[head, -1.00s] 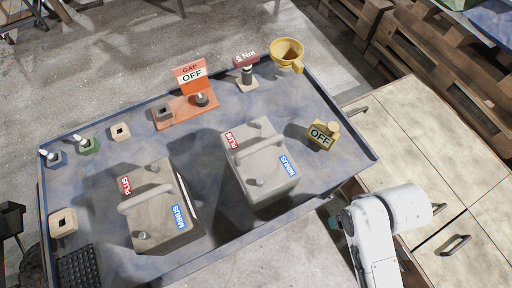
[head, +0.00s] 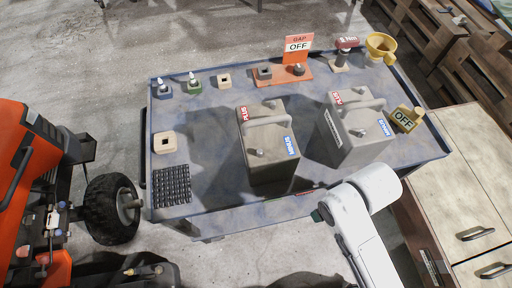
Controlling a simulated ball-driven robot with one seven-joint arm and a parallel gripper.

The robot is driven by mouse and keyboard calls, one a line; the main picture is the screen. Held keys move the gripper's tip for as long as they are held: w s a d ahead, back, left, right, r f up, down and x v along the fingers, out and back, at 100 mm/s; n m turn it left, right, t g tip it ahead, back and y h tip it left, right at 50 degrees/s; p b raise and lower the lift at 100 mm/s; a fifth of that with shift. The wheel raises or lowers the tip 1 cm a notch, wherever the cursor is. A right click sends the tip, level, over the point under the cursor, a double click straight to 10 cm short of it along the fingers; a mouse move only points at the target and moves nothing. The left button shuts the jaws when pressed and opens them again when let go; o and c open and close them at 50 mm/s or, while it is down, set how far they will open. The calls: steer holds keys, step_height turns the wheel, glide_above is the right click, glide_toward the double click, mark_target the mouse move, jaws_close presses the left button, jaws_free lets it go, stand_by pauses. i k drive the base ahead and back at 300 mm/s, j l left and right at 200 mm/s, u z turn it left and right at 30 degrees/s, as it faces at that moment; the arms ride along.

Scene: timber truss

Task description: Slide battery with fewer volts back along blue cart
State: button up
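Two grey batteries with carry handles stand upright on the blue cart (head: 215,130). The left battery (head: 272,165) has a red PLUS tag and a blue MINUS tag on top. The right battery (head: 352,146) carries the same tags, and a pale label on its left side is too small to read. I cannot tell the volts of either one. A gap separates the two batteries. My white arm shows at the lower right, in front of the cart's front edge. My gripper is not in view.
A black ribbed mat (head: 171,187), small blocks and an orange GAP OFF stand (head: 297,58) are on the cart. A yellow funnel (head: 381,46) and yellow OFF block (head: 405,119) sit right. An orange tractor (head: 25,170) is left, wooden drawers (head: 470,180) right.

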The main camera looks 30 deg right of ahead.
mark_target(271, 154)
steer(key=k+j+u, duration=0.1)
steer(key=j+u, duration=0.15)
steer(key=j, duration=0.4)
steer(key=k+j+u, duration=0.1)
steer(key=j+u, duration=0.15)
steer(key=j, duration=0.4)
